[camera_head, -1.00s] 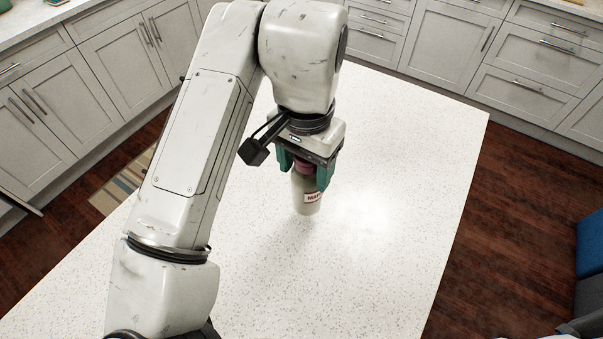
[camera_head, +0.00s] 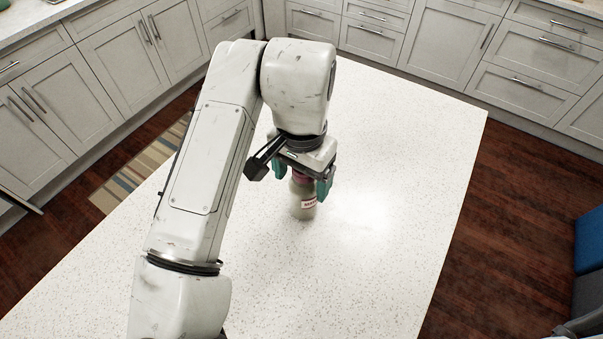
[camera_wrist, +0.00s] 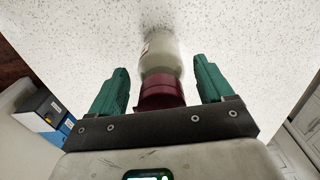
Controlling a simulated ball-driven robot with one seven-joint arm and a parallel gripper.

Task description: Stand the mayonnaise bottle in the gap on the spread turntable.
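The mayonnaise bottle (camera_head: 304,200) is pale, with a red-and-white label and a dark red cap. It appears to stand upright on the white speckled counter (camera_head: 400,200). My gripper (camera_head: 302,180) is above it, with its green fingers on either side of the bottle's upper part. In the wrist view, the bottle (camera_wrist: 160,52) lies between the fingers of my gripper (camera_wrist: 160,88), its red cap nearest the palm. A gap shows between the cap and each finger, so the gripper is open. The spread turntable is not in view.
The counter around the bottle is clear. Grey cabinets (camera_head: 420,45) line the back and left across a dark wood floor (camera_head: 480,220). A striped rug (camera_head: 130,180) lies left of the counter. A blue seat (camera_head: 590,240) is at the right edge.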

